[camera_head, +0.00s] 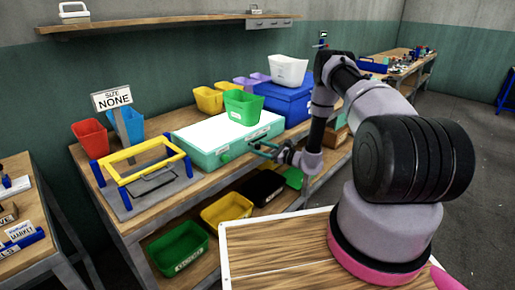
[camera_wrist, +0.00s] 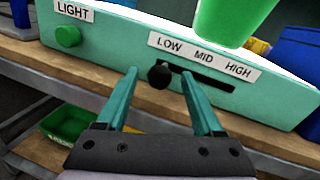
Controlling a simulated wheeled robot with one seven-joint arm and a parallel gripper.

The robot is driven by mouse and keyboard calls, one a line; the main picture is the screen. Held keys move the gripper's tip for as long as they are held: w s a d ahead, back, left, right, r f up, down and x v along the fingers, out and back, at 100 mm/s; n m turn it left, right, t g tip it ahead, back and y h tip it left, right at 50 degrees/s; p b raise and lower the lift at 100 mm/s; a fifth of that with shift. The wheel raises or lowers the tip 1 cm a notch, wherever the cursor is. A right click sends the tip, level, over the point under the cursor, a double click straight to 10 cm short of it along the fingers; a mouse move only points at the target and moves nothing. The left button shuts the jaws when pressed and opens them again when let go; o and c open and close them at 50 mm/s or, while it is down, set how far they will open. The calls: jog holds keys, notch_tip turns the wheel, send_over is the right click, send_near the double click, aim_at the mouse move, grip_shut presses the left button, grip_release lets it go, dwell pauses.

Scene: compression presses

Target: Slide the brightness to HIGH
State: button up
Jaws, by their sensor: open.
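The teal light box (camera_head: 205,153) with a bright white top stands on the workbench in the head view. In the wrist view its front panel (camera_wrist: 110,50) carries a slot with a round black brightness knob (camera_wrist: 159,76) at the left end, under the LOW end of the LOW MID HIGH label (camera_wrist: 204,57). A green button (camera_wrist: 68,36) sits below a LIGHT label to the left. My gripper (camera_wrist: 160,72) is open, with one teal finger on each side of the knob in the picture. No contact shows. My gripper (camera_head: 262,149) is in front of the box's right part in the head view.
A green bin (camera_head: 243,106) stands on the box top, overhanging the label in the wrist view. A blue box (camera_head: 285,103) with a white bin (camera_head: 288,71) is behind right. A yellow-handled press (camera_head: 150,175) is left. Colored bins fill the shelf below.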

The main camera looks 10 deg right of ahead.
jog(key=shift+x, duration=1.05)
grip_shut()
dwell(0.7)
